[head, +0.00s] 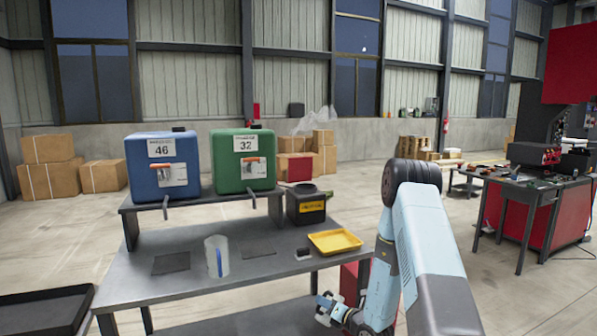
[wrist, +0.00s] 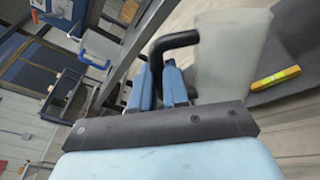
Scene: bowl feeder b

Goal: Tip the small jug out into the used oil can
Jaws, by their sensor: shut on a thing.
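My gripper (wrist: 158,84) is shut on the black handle of a translucent whitish jug (wrist: 232,50) in the wrist view. I cannot tell its contents or its tilt. In the head view my gripper (head: 325,308) is low beside the table's front right edge, and the held jug does not show clearly there. The used oil can (head: 306,210), black with a yellow label, stands at the back right of the table, apart from my gripper. Another clear jug (head: 213,252) with a blue strip stands upright on the table.
The grey table (head: 185,288) also holds a yellow tray (head: 335,242), a dark mat (head: 171,263) and a small dark item (head: 302,254). Blue (head: 163,167) and green (head: 243,160) drums with taps rest on a raised shelf behind. A black tray (head: 45,312) is at the lower left.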

